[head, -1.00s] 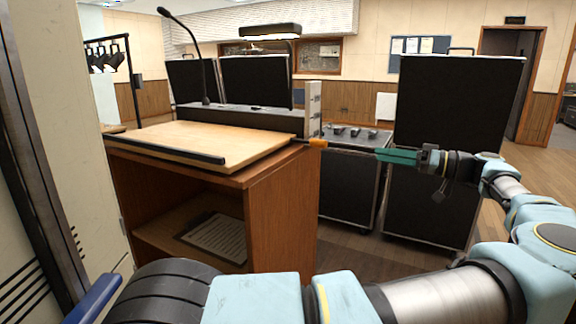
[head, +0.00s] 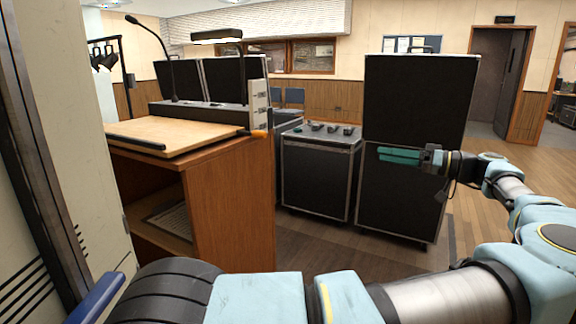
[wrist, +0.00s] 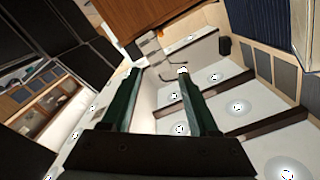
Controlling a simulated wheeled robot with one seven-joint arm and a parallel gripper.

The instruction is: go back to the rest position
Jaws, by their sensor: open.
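My gripper (head: 400,155) is at the right of the head view, its green fingers pointing left in front of the tall black case. In the wrist view my gripper (wrist: 158,75) shows its two green fingers apart, with nothing between them. The wooden lectern (head: 232,200) stands to the left, well apart from the fingers. A panel (head: 259,103) with faders stands upright at the right end of the lectern's top, with an orange piece (head: 259,134) at its foot.
A low black case (head: 318,180) with controls on top stands beside the lectern. A tall black case (head: 412,205) stands behind my gripper. A pale cabinet (head: 65,130) is close at the left. Open wooden floor (head: 500,235) lies at the right, towards a doorway (head: 490,80).

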